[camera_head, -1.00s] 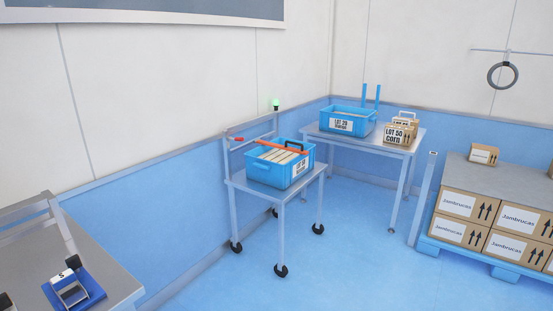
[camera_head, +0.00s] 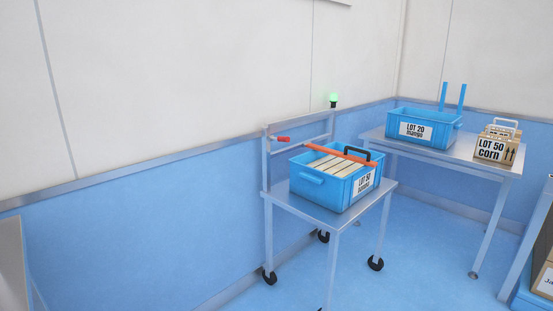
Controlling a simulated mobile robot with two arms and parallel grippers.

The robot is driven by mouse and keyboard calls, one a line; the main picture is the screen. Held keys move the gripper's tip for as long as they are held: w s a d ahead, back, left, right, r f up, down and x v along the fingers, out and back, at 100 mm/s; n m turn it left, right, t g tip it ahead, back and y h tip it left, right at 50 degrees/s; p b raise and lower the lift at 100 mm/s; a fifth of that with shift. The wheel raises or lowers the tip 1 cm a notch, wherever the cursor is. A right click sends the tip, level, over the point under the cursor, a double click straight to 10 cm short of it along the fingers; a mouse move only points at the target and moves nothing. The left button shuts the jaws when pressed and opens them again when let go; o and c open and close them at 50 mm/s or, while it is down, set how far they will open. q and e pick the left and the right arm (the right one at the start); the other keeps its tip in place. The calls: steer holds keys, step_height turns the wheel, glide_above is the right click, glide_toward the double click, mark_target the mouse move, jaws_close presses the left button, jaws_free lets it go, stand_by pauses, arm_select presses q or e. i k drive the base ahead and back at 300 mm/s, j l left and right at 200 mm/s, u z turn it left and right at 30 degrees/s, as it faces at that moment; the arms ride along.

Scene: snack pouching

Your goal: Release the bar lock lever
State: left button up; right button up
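An orange-red bar (camera_head: 340,154) lies across the top of a blue crate (camera_head: 312,187) on a wheeled metal cart (camera_head: 318,209). A small red lever handle (camera_head: 284,139) sticks out at the left of the cart's back rail; it looks roughly level. Neither of my grippers is in view.
A green lamp (camera_head: 333,98) tops the cart's rear post. Behind at right, a metal table (camera_head: 470,157) holds a blue LOT 20 mango crate (camera_head: 446,142) and a LOT 50 corn carton (camera_head: 497,146). Blue floor (camera_head: 415,255) is clear between cart and pallet.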

mark_target(270, 138)
steer(key=i+l, duration=0.15)
steer(key=i, duration=0.25)
steer(key=i+l, duration=0.15)
steer(key=i, duration=0.3)
steer(key=i+l, duration=0.15)
steer(key=i, duration=0.25)
steer(key=i+l, duration=0.15)
steer(key=i, duration=0.3)
steer(key=i+l+u, duration=0.1)
steer(key=u, duration=1.25)
